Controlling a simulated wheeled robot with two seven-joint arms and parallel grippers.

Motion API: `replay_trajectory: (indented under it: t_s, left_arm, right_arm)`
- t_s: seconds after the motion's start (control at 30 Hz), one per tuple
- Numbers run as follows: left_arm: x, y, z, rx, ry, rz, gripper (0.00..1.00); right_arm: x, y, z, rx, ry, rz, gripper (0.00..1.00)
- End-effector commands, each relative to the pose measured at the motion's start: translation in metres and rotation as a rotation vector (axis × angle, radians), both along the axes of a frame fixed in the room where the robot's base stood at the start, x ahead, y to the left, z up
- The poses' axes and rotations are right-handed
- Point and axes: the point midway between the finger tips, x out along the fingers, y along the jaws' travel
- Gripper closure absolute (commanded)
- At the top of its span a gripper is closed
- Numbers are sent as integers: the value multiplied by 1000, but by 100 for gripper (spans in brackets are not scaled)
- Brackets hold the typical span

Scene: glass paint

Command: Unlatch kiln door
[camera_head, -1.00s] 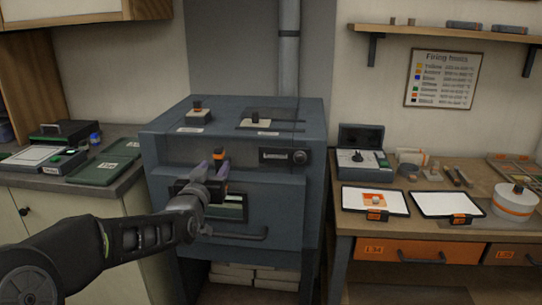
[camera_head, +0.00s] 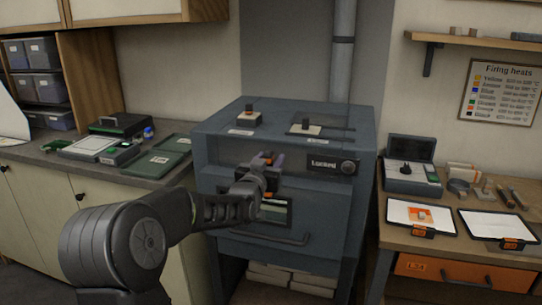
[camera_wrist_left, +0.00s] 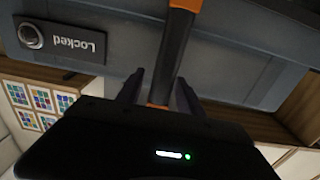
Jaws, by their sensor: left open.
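The blue-grey kiln (camera_head: 218,165) stands in the middle of the head view, its door shut. A label plate (camera_head: 322,163) on its front reads "Locked"; the plate also shows upside down in the left wrist view (camera_wrist_left: 75,40). An orange and black latch lever (camera_wrist_left: 173,50) sticks out from the kiln front; its orange part shows in the head view (camera_head: 269,157). My left gripper (camera_wrist_left: 160,92) is open, with its fingers on either side of the lever. I cannot tell whether they touch it. My right gripper is not in view.
A door handle bar (camera_head: 262,240) runs below the kiln window (camera_head: 276,213). A counter (camera_head: 60,172) with green trays stands left. A wooden bench (camera_head: 420,238) with tablets and small tools stands close on the right.

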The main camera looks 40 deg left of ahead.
Motion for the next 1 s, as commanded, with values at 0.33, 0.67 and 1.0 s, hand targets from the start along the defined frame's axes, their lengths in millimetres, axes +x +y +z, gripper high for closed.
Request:
replay_trajectory:
  t_s: [0.33,0.67,1.0]
  left_arm:
    - [10,3,-1,0,0,-1,56]
    - [9,3,-1,0,0,-1,79]
    - [9,3,-1,0,0,-1,100]
  right_arm:
    - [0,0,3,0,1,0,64]
    - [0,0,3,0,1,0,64]
    - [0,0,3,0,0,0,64]
